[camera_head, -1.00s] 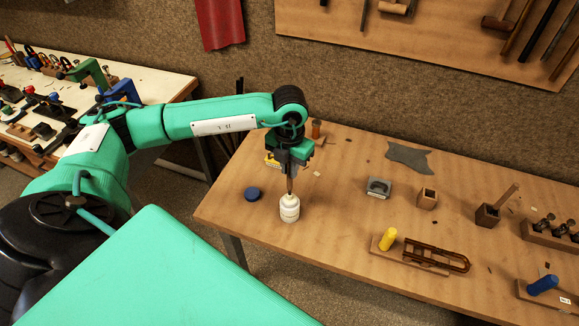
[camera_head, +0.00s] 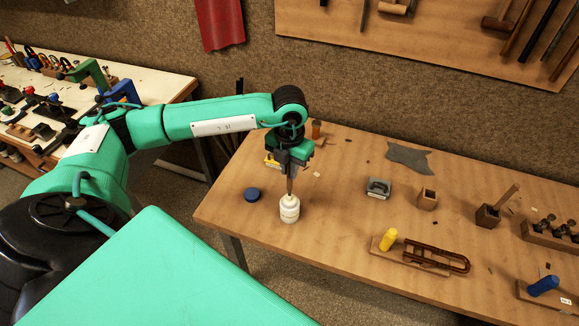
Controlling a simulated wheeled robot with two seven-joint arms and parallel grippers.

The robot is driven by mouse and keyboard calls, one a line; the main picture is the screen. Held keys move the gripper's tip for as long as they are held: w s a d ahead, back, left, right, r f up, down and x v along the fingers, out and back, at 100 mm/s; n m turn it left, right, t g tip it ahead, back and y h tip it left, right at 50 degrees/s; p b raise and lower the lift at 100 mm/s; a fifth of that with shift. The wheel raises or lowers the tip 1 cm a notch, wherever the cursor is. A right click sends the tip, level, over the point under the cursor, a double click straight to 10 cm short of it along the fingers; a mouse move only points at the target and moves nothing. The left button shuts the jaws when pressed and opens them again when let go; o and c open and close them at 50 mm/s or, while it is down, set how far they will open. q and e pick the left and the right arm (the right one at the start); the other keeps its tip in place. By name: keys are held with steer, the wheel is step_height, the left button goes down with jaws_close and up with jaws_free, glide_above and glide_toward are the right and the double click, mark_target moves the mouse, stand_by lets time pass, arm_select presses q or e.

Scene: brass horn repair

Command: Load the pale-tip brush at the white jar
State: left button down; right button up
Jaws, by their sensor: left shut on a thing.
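The white jar (camera_head: 289,209) stands upright near the left part of the wooden table. My left gripper (camera_head: 291,162) is directly above it, pointing down and shut on a slim brush (camera_head: 290,183). The brush is upright and its lower end is at the jar's mouth. Its tip is hidden, so I cannot see the tip's colour or how deep it is. A round blue lid (camera_head: 252,194) lies flat on the table to the left of the jar. My right gripper is not in view.
On the wooden table (camera_head: 330,240) are a grey cloth (camera_head: 409,156), a grey tin (camera_head: 378,188), small wooden blocks (camera_head: 427,199), a yellow-handled tool (camera_head: 388,239), a brass slide piece (camera_head: 437,256) and a blue-handled tool (camera_head: 543,285). The front edge right of the jar is clear.

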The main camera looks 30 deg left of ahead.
arm_select(q)
steer(key=shift+r+p, duration=1.5)
steer(key=shift+r, duration=2)
steer(key=d+r+n, duration=0.1)
steer(key=d+n, duration=0.4)
steer(key=n, duration=1.2)
steer(key=d+r+n, duration=0.2)
steer(key=d+n, duration=0.3)
steer(key=n, duration=1.3)
steer(key=shift+r+n+b, duration=0.25)
steer(key=shift+n+b, duration=0.05)
steer(key=shift+b, duration=0.1)
